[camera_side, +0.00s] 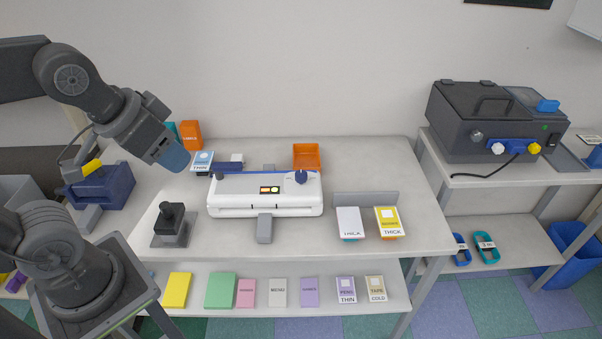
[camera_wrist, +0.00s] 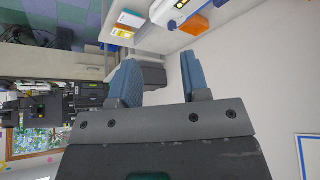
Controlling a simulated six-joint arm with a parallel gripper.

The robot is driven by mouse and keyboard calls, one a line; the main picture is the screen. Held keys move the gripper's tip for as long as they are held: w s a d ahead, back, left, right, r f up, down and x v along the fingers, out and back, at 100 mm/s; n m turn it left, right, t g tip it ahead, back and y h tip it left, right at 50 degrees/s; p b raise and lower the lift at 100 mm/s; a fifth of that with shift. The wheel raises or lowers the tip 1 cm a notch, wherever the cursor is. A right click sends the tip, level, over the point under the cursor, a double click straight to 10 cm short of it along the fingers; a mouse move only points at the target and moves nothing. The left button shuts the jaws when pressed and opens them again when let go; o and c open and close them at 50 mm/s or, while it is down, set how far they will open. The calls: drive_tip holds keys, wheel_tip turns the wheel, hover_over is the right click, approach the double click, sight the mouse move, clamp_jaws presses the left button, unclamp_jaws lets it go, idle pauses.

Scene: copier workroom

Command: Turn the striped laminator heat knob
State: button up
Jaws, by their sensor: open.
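The white laminator (camera_side: 240,192) lies on the grey table in the side view. Its dark blue heat knob (camera_side: 301,177) is at the right end of its top; stripes on it are too small to make out. My gripper (camera_side: 175,160) is raised at the left, above the table's back left part and well apart from the knob. In the wrist view my gripper (camera_wrist: 160,82) has two blue fingers spread apart with nothing between them. Part of the white laminator (camera_wrist: 166,10) shows at the top edge there, with a blue part beside it.
An orange tray (camera_side: 306,156) stands behind the laminator. White and yellow THICK packs (camera_side: 388,221) stand at its right. A black-handled device (camera_side: 172,222) is at its front left. A black machine (camera_side: 495,120) sits on the right-hand table. The air above the laminator is clear.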

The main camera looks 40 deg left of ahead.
drive_tip(key=shift+o, duration=1.3)
drive_tip(key=shift+w+r, duration=0.15)
drive_tip(key=shift+w, duration=0.1)
drive_tip(key=shift+o, duration=0.4)
drive_tip(key=w+r+n+g, duration=0.1)
drive_tip(key=w, duration=0.5)
drive_tip(key=shift+a+r, duration=0.15)
drive_tip(key=shift+r, duration=0.25)
drive_tip(key=n+g, duration=0.5)
drive_tip(key=n, duration=0.1)
hover_over(301, 173)
wheel_tip(301, 173, down, 14)
wheel_tip(301, 173, down, 13)
drive_tip(key=shift+r, duration=0.1)
drive_tip(key=shift+c, duration=0.2)
drive_tip(key=c, duration=0.9)
